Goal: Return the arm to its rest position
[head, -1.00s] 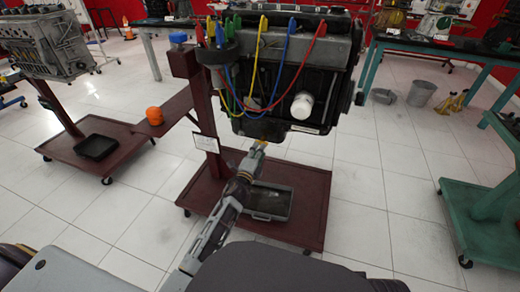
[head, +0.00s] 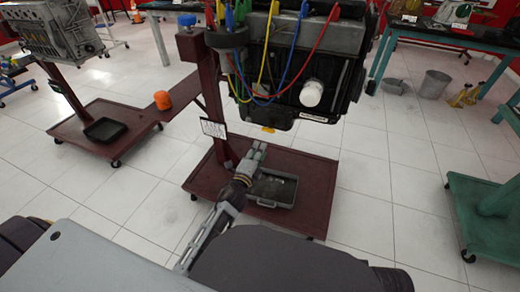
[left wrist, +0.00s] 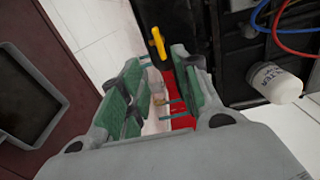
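My left arm reaches in from the bottom of the head view. Its gripper (head: 257,150) is below the black engine (head: 320,80), over the maroon stand base (head: 315,190). In the left wrist view the green-padded fingers (left wrist: 160,75) stand apart with nothing held between them. A yellow piece (left wrist: 158,42) shows just past the fingertips, apart from them as far as I can tell; a yellow piece also shows under the engine in the head view (head: 268,129). My right gripper is not in view.
A grey drain tray (head: 272,188) lies on the stand base beside the gripper. A white oil filter (head: 312,93) and coloured leads hang on the engine. An orange object (head: 162,100) sits on a maroon shelf.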

